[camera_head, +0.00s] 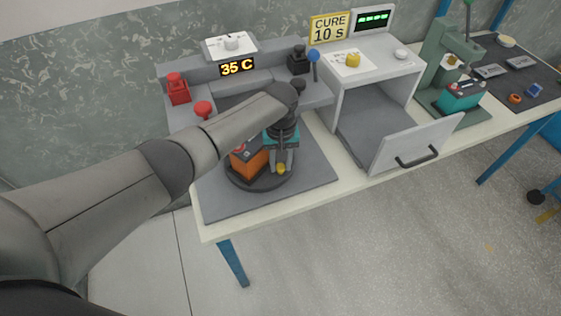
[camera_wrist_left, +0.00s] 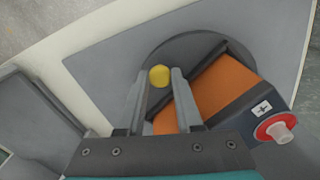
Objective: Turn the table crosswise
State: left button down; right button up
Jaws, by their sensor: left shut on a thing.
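The turntable (camera_head: 240,184) is a dark round disc on a grey mat at the left end of the bench. It also shows in the left wrist view (camera_wrist_left: 188,46). An orange and dark grey battery (camera_head: 246,160) sits on it, with a red-ringed terminal visible in the left wrist view (camera_wrist_left: 280,130). A yellow knob (camera_head: 281,168) stands near the disc's edge. My left gripper (camera_head: 281,164) points down over the disc, its fingers shut on the yellow knob (camera_wrist_left: 159,76), beside the battery. The arm hides part of the disc. My right gripper is not in view.
Behind the disc stands a grey station with a "35 C" display (camera_head: 238,67), a red block (camera_head: 178,88) and a red knob (camera_head: 203,109). To the right, an oven box (camera_head: 377,95) has its door (camera_head: 415,142) hanging open. A green press (camera_head: 452,65) holds another battery (camera_head: 460,96).

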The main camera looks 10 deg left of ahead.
pick_arm(q)
jog(key=c, duration=0.6)
grip_release()
notch_tip(320, 180, up, 15)
jog(key=p, duration=0.3)
jog(key=shift+r, duration=0.15)
